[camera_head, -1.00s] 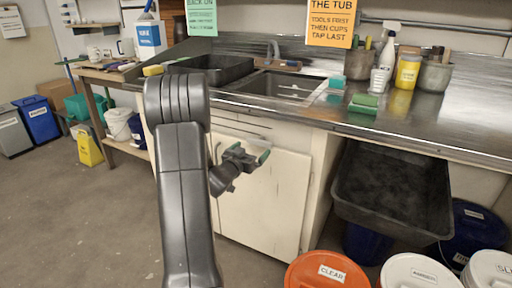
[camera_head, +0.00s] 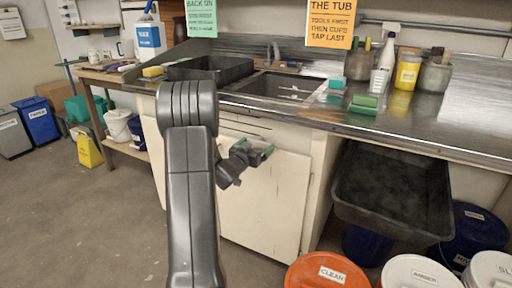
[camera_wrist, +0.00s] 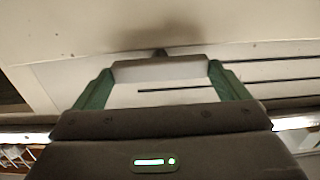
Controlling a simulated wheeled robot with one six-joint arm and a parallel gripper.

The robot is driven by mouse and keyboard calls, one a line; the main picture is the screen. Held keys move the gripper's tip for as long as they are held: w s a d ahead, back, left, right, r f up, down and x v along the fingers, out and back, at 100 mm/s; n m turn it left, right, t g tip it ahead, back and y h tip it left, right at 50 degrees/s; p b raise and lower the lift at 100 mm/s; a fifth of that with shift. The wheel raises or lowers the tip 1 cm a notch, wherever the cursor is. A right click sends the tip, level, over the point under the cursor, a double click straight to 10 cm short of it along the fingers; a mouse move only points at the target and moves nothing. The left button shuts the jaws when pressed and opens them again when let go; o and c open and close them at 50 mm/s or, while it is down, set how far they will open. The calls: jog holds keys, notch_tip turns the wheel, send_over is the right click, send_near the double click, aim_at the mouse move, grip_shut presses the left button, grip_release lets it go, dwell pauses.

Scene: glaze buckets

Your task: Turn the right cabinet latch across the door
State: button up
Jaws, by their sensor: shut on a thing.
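My gripper (camera_head: 258,152) is at the upper part of the right cabinet door (camera_head: 265,205) under the sink. In the wrist view its two green fingers (camera_wrist: 162,84) are shut on the ends of a short pale grey-brown bar, which appears to be the right cabinet latch (camera_wrist: 160,70). The bar lies crosswise between the fingers, with a small dark pivot (camera_wrist: 160,52) at its middle. In the head view the gripper hides most of the latch. The door looks closed.
The steel counter (camera_head: 330,117) overhangs the cabinet just above my gripper. A black tub (camera_head: 390,195) hangs at the right. An orange-lidded bucket (camera_head: 327,272) and white-lidded bucket (camera_head: 420,272) stand in front.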

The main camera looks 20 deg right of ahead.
jog(key=shift+f+b, duration=0.1)
jog(key=shift+b, duration=0.2)
jog(key=m+b, duration=0.4)
jog(key=m, duration=0.1)
jog(key=shift+f, duration=0.15)
jog(key=m+b, duration=0.5)
jog(key=m, duration=0.1)
jog(key=shift+s, duration=0.1)
jog(key=m+b, duration=0.2)
jog(key=m, duration=0.1)
jog(key=shift+m, duration=0.4)
jog(key=shift+m+b, duration=1.1)
jog(key=shift+m, duration=0.3)
